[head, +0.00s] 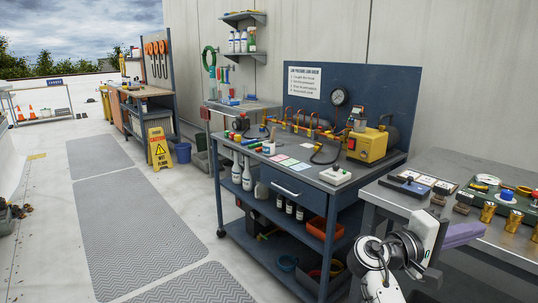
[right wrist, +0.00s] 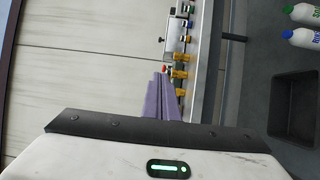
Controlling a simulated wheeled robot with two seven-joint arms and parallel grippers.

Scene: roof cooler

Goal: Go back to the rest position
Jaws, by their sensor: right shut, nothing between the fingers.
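My right gripper (head: 478,230) is at the lower right of the head view, with its purple fingers pointing right, in front of the grey table (head: 455,218). In the right wrist view its purple fingers (right wrist: 163,82) are together with nothing between them. The white arm below it is mine. My left gripper is not in the head view.
A blue workbench (head: 300,182) with a gauge panel and a yellow pump unit (head: 367,144) stands left of the gripper. Brass fittings (head: 512,220) stand on the grey table. A yellow caution sign (head: 160,147) stands farther back. Grey floor mats (head: 135,215) lie on open floor at left.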

